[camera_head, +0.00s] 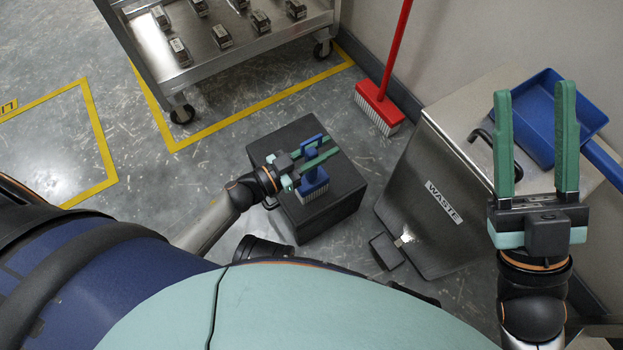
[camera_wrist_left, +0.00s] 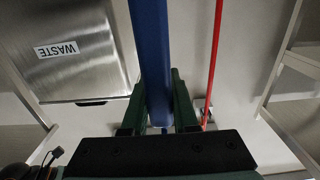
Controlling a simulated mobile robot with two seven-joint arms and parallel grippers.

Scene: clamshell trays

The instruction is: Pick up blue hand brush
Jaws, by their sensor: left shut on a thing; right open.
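The blue hand brush (camera_head: 314,178) with pale bristles is at the black box in the head view. My left gripper (camera_head: 318,158) is shut on it, with the green fingers on either side of the blue handle. In the left wrist view the blue handle (camera_wrist_left: 152,60) runs up between the fingers (camera_wrist_left: 160,105). I cannot tell whether the bristles touch the box top. My right gripper (camera_head: 537,140) is open and empty, pointing up in front of the waste bin and the blue dustpan.
The black box (camera_head: 335,205) stands on the floor under the brush. The steel waste bin (camera_head: 430,225) is to its right, with a blue dustpan (camera_head: 540,110) on top. A red broom (camera_head: 380,100) leans by the wall. A steel cart (camera_head: 240,50) holds several small items.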

